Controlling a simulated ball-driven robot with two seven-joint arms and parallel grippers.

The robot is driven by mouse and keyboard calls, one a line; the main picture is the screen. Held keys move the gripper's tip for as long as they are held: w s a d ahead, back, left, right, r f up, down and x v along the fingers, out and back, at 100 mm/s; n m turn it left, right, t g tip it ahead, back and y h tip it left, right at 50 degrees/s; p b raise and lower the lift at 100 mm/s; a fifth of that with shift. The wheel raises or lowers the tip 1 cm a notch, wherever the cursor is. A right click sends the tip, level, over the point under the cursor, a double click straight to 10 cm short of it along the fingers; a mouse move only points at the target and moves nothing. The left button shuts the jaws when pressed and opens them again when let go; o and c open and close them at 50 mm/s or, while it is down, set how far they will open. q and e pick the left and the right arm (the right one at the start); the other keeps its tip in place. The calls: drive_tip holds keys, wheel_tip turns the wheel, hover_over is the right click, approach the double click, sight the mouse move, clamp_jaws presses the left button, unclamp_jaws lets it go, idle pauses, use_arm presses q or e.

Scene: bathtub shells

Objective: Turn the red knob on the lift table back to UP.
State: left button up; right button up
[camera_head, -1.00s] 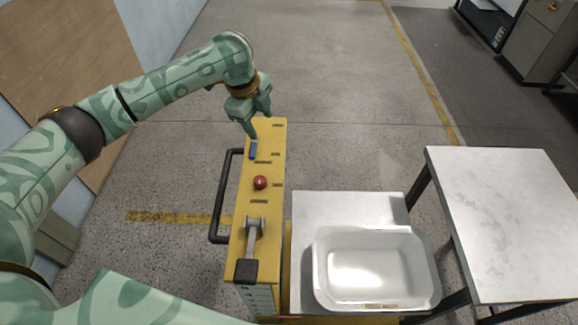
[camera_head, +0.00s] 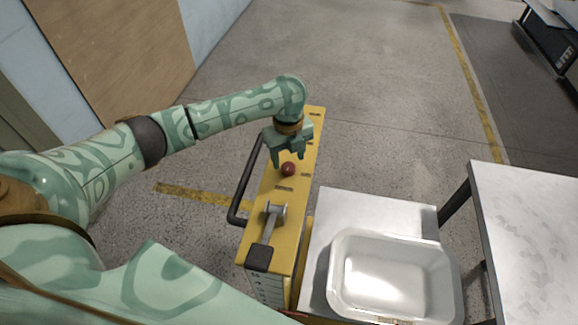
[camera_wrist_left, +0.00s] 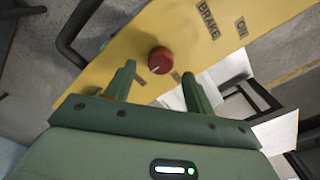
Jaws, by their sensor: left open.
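The red knob (camera_head: 288,169) sits on the yellow top panel of the lift table (camera_head: 261,205). It also shows in the left wrist view (camera_wrist_left: 160,61), round, with a pale mark on its face. My left gripper (camera_head: 288,161) is open just above and behind the knob in the head view. In the wrist view its two fingers (camera_wrist_left: 158,76) stand apart on either side below the knob, with nothing between them. I cannot tell whether a finger touches the knob. My right gripper is not in view.
A grey lever (camera_head: 272,222) with a black grip is on the panel's near end. A black handle bar (camera_head: 243,190) runs along its left side. A white tub (camera_head: 338,285) stands on the lift platform, and a pale table (camera_head: 530,215) is at the right.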

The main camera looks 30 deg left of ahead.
sight(288, 169)
use_arm(q)
drive_tip(key=shift+f+b, duration=0.35)
drive_tip(key=shift+f, duration=1.15)
